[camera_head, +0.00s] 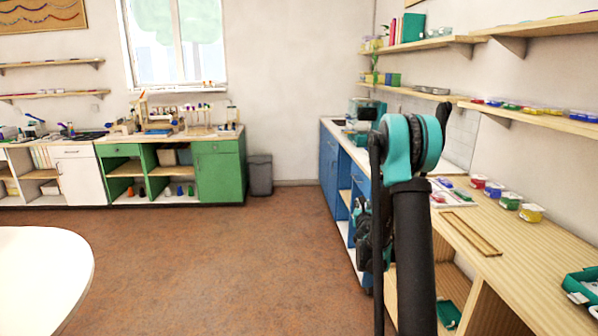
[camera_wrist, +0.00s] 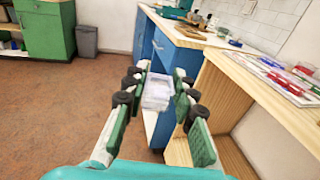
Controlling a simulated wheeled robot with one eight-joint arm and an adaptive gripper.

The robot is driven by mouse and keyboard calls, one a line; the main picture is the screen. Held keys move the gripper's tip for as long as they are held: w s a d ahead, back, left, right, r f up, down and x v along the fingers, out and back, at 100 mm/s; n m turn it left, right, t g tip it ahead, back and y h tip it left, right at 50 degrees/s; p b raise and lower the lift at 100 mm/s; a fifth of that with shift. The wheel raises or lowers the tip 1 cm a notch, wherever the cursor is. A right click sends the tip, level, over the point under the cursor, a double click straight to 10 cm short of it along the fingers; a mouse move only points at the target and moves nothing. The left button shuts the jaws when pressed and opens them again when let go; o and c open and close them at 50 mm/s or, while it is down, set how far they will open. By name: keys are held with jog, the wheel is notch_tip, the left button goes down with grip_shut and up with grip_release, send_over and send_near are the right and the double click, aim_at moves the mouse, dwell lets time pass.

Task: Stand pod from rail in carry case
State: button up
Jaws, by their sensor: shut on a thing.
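My gripper (camera_wrist: 160,82) is shut on a small clear, whitish pod (camera_wrist: 156,93), held between its dark pads in the wrist view. The pod is off the counter, with the floor and a blue cabinet behind it. In the head view my arm hides most of the gripper, and I cannot make out the pod there. A teal open case (camera_head: 578,284), possibly the carry case, is cut off by the right edge on the wooden counter. A flat wooden piece with a long slot (camera_head: 470,232), possibly the rail, lies on that counter, away from my gripper.
Several lidded pots, one of them yellow (camera_head: 530,212), stand along the wall side of the wooden counter (camera_head: 525,262). A white tray (camera_head: 452,194) with coloured pieces lies behind. Blue cabinets (camera_head: 329,166) stand beyond. A white round table (camera_head: 40,270) is at left; the floor between is clear.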

jog(key=s+a+r+n+y, duration=0.1)
jog(key=a+r+y, duration=0.1)
jog(key=a, duration=0.4)
jog(key=shift+a+n+y, duration=0.35)
jog(key=shift+n+y, duration=0.05)
jog(key=s+d+m+g+h, duration=0.15)
jog(key=d+m+h, duration=0.35)
jog(key=d, duration=0.7)
jog(key=s+d+m+g+h, duration=0.1)
jog(key=d+m+g+h, duration=0.15)
jog(key=d+h, duration=0.65)
jog(key=s+d+r+m+g+h, duration=0.1)
jog(key=s+d+r+m+g, duration=0.4)
jog(key=d, duration=0.6)
jog(key=s+d+r+m+g+h, duration=0.2)
jog(key=s+d+r+m+g, duration=0.2)
jog(key=s+d+r+g, duration=0.3)
jog(key=s+d+r, duration=0.2)
jog(key=d+r, duration=0.2)
jog(key=r, duration=0.1)
jog(key=shift+s+r+m, duration=0.25)
jog(key=shift+s+m, duration=0.05)
jog(key=shift+m, duration=0.05)
